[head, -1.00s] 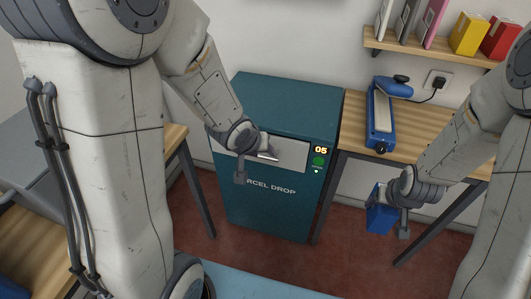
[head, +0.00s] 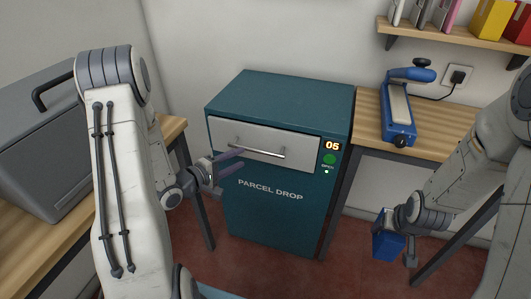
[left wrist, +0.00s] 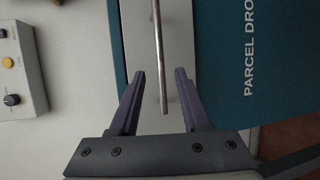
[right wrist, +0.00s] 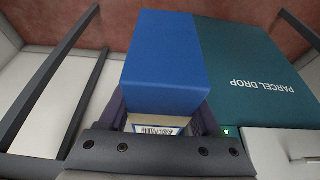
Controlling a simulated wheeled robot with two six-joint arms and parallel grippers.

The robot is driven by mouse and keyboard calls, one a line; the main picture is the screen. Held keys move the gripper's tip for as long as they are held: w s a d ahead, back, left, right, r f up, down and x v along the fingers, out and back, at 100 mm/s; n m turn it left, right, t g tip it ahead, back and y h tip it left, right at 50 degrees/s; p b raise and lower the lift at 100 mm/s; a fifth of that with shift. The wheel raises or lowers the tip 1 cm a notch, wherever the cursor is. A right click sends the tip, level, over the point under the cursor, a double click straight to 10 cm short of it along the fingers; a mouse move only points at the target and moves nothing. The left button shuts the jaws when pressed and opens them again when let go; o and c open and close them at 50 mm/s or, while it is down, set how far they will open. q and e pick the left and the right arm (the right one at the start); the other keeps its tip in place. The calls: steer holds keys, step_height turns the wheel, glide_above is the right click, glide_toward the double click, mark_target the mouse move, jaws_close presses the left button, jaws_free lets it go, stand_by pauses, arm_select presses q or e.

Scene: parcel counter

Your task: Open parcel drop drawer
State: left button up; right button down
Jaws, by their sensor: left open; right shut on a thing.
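The teal parcel drop cabinet (head: 270,225) has a pale drawer front (head: 230,132) that looks flush with it. A metal bar handle (head: 258,150) crosses the drawer; it also shows in the left wrist view (left wrist: 158,50). My left gripper (head: 240,163) is open and empty, just below the handle in the head view. In the left wrist view the bar's end lies between its fingers (left wrist: 160,72), touching neither. My right gripper (head: 402,238) is shut on a blue box (head: 386,245); that box, with a barcode label, fills the right wrist view's middle (right wrist: 165,65).
A green light and an "05" display (head: 331,146) are right of the drawer. A wooden bench (head: 440,118) with a blue sealer (head: 398,110) stands at right. A grey machine (head: 45,150) is at left. Floor in front of the cabinet is partly clear.

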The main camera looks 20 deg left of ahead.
mark_target(254, 151)
arm_select(q)
steer(key=b+x, duration=0.1)
steer(key=x, duration=0.7)
steer(key=shift+w, duration=0.15)
jaws_close()
stand_by(1.1)
